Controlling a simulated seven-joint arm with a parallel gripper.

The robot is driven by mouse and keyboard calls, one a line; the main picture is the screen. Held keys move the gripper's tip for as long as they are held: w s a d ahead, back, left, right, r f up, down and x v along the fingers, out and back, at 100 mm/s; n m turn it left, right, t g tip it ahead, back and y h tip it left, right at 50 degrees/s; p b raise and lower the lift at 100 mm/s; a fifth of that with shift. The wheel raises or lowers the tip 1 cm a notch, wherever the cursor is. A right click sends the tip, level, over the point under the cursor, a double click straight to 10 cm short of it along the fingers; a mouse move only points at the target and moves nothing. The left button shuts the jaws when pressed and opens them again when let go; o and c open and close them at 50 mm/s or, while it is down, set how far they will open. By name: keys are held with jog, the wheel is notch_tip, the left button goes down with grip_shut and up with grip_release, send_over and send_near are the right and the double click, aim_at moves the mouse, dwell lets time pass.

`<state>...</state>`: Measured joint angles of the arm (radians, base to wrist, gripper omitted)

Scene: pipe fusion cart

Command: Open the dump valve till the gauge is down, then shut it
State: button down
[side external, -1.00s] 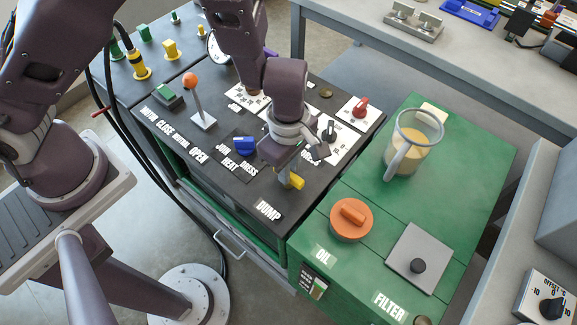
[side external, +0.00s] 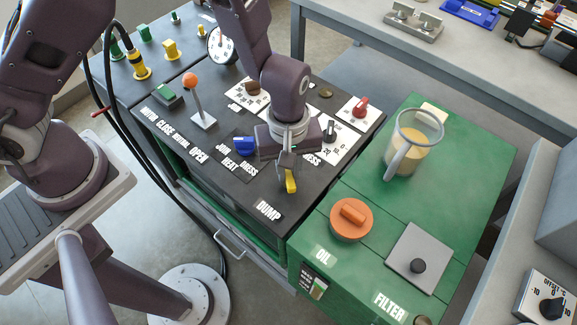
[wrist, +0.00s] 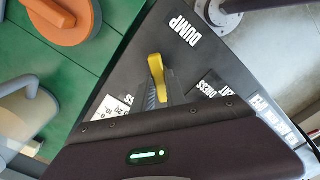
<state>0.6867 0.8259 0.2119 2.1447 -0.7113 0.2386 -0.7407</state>
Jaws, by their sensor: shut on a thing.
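The yellow dump valve handle (side external: 291,182) is on the dark cart top behind the white DUMP label (side external: 268,211). My gripper (side external: 288,170) points down and is shut on this handle. In the wrist view the yellow handle (wrist: 157,72) sticks out past my gripper's fingers (wrist: 152,97), near the DUMP label (wrist: 187,38). The fingers and gripper body hide its inner end. The round white-faced gauge (side external: 221,45) stands at the back of the cart top, partly behind my arm. It is too small to read surely.
A blue knob (side external: 244,145) sits close left of my gripper. An orange-topped lever (side external: 192,82) stands farther left. Black (side external: 330,131) and red (side external: 361,107) knobs are to the right. The green cabinet holds a clear jug (side external: 411,145) and an orange cap (side external: 351,220).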

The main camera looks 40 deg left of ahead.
aim_at(289, 173)
jog(key=m, duration=0.8)
jog(key=shift+m, duration=0.3)
dwell(0.3)
jog(key=c, duration=1.4)
grip_release()
jog(key=shift+o, duration=0.2)
jog(key=shift+r, duration=0.1)
notch_tip(289, 173, up, 7)
jog(key=shift+f, duration=0.1)
